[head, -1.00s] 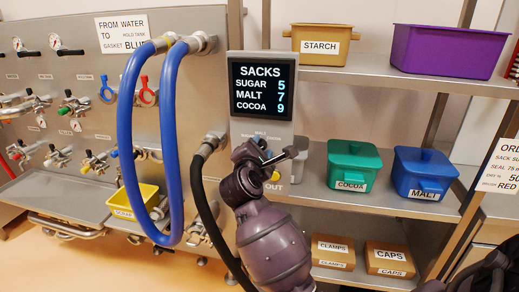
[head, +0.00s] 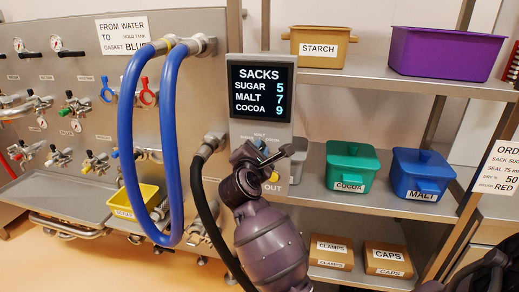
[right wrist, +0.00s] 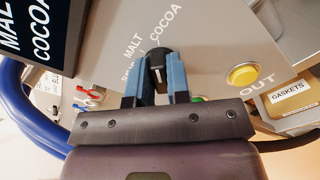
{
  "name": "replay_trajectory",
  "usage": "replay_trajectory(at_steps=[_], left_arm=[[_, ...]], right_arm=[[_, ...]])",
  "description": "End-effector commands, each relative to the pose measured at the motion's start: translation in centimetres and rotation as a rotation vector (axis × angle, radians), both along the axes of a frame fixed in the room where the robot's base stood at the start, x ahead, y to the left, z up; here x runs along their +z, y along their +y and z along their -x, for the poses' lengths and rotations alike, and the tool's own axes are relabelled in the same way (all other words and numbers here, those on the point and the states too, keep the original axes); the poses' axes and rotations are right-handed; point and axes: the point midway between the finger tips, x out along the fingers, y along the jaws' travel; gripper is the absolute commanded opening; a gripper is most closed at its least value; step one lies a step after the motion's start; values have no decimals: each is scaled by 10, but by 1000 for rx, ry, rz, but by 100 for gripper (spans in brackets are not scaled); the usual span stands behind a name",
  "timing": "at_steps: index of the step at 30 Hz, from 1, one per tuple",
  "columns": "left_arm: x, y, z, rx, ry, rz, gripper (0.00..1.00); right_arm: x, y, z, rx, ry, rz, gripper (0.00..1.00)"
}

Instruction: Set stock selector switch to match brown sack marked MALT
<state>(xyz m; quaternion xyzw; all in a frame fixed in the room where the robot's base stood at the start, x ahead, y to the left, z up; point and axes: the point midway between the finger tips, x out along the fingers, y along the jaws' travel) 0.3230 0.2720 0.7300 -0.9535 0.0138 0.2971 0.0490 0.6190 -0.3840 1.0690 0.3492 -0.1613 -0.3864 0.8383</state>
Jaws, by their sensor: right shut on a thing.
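The stock selector switch (right wrist: 157,62) is a black knob with a pale line on its face. It sits on the grey panel below the SACKS display (head: 261,92). The words MALT and COCOA show above it in the right wrist view; another label is partly hidden by a finger. I cannot tell for sure which word the line points to. My right gripper (head: 265,150) is at the panel. Its blue fingers (right wrist: 155,85) are shut on the knob, one on each side. My left gripper is not in view. No brown sack shows.
A yellow button (right wrist: 243,75) marked OUT is right of the knob. A black hose (head: 206,180) and blue hose (head: 168,120) hang to the left. Shelves hold the COCOA bin (head: 352,168), MALT bin (head: 422,175), STARCH bin (head: 320,46) and purple bin (head: 446,52).

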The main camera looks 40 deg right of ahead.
Motion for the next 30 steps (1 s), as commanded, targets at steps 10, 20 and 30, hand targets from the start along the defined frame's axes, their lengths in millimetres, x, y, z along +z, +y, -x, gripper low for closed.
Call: replay_trajectory(at_steps=[10, 20, 30], left_arm=[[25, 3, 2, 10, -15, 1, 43], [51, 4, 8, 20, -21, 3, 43], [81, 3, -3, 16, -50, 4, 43]], right_arm=[[7, 1, 0, 1, 207, 174, 0], [6, 2, -1, 1, 422, 357, 0], [2, 2, -2, 1, 562, 476, 0]])
